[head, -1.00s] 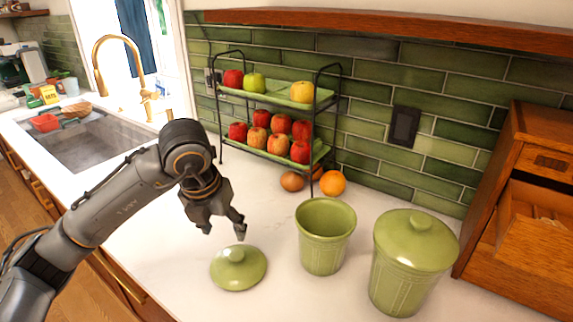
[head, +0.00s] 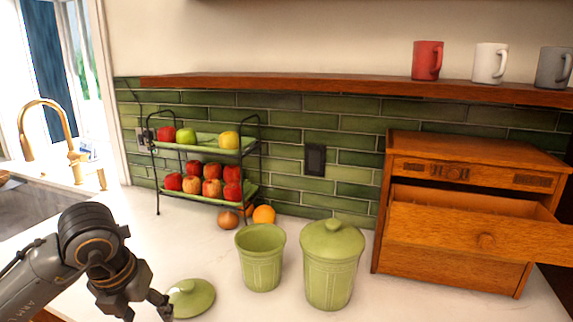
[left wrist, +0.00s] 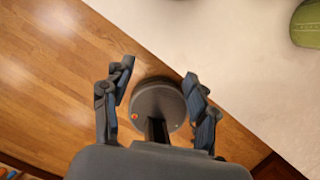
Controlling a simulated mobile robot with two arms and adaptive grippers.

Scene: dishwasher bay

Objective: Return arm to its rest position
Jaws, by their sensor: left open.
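My left arm comes in at the lower left of the head view. Its gripper (head: 146,306) is open and empty, just left of the green lid (head: 191,297) on the white counter. In the left wrist view the two fingers (left wrist: 160,88) stand apart with no object held between them. They are seen over the wood floor and the counter's edge. A green thing (left wrist: 308,24) is cut off at the top right of that view; I cannot tell which piece it is. My right gripper is not in view.
An open green canister (head: 262,262) and a lidded one (head: 331,268) stand right of the lid. Behind are a fruit rack (head: 246,150) and an orange (head: 264,215). A wooden cabinet (head: 470,150) has its drawer (head: 478,238) pulled out. Mugs (head: 427,60) stand on the shelf above.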

